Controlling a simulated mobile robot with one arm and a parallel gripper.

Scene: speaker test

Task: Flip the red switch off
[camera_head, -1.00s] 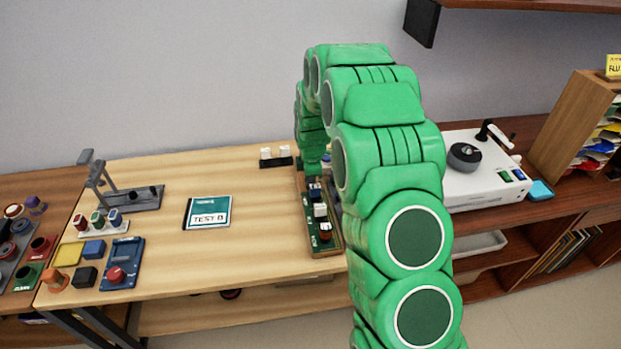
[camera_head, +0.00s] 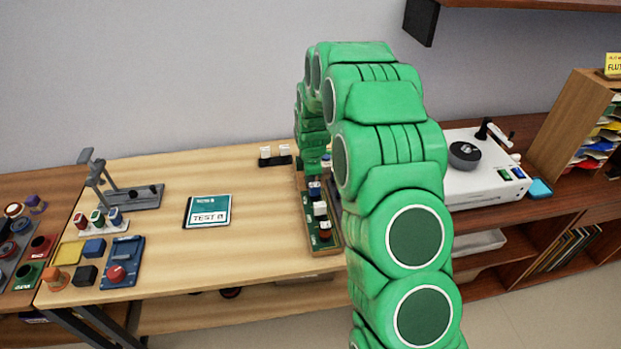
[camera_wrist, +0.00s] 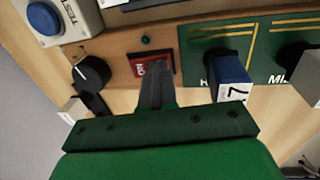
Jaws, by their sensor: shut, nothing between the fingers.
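The red switch (camera_wrist: 163,65) shows in the wrist view, set in a wooden panel (camera_wrist: 200,35), with white lettering on its red face. My gripper (camera_wrist: 154,78) is shut and empty. Its fingertips are right at the switch and cover part of it; I cannot tell whether they touch. In the head view my green arm reaches over the wooden board (camera_head: 322,251), and the gripper and the switch are hidden there.
Near the switch are a black knob (camera_wrist: 91,73), a blue button (camera_wrist: 43,18) and a blue block (camera_wrist: 232,72) marked 7. In the head view, a TEST booklet (camera_head: 208,211) lies left of the board. A white turntable (camera_head: 478,185) stands right.

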